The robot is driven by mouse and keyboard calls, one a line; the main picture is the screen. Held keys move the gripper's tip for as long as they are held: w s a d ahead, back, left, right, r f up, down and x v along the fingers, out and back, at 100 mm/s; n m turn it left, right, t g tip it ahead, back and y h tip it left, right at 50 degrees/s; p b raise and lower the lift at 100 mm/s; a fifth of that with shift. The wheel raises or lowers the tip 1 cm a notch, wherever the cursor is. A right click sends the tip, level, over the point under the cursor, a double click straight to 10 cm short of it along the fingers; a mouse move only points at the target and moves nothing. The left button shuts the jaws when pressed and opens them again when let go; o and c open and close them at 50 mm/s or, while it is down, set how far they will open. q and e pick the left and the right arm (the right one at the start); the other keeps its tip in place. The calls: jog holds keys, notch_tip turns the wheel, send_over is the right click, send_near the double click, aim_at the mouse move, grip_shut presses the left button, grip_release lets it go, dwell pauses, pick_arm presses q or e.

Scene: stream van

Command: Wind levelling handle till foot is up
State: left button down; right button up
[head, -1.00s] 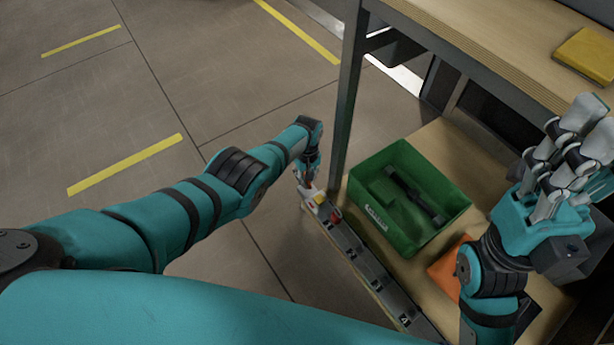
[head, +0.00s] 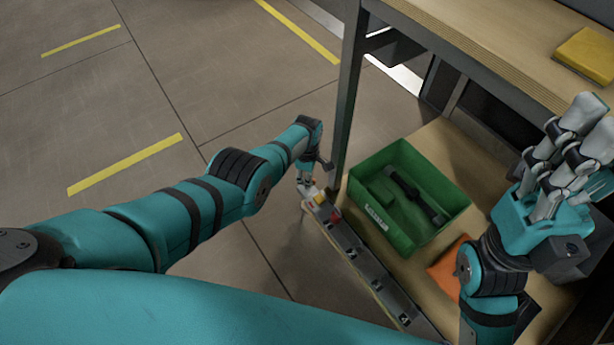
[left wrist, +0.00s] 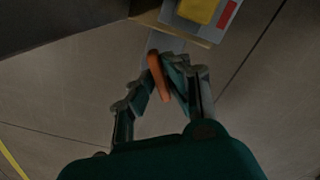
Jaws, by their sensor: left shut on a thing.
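The orange handle (left wrist: 158,77) shows in the left wrist view between the fingers of my left gripper (left wrist: 162,88), which is shut on it. The handle sits just below the end of a grey rail with a yellow block and a red block. In the head view my left gripper (head: 304,186) is at the far end of this grey rail (head: 362,262), and the handle is hidden there. The levelling foot cannot be made out. My right gripper (head: 578,150) is at the right, fingers pointing up and apart, empty.
A green crate (head: 366,218) with a dark tool (head: 412,195) stands on the wooden lower shelf. An orange item (head: 446,268) lies near it. A dark post (head: 349,100) rises close to my left wrist. A yellow item (head: 588,56) lies on the upper shelf. The floor at left is clear.

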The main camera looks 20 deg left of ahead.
pick_arm(q)
jog(key=shift+n, duration=0.6)
jog(key=c, duration=1.4)
grip_release()
jog(key=shift+o, duration=0.2)
jog(key=shift+r, duration=0.15)
jog(key=shift+w+r, duration=0.1)
jog(key=shift+r, duration=0.4)
notch_tip(320, 180, up, 11)
jog(key=shift+f, duration=0.1)
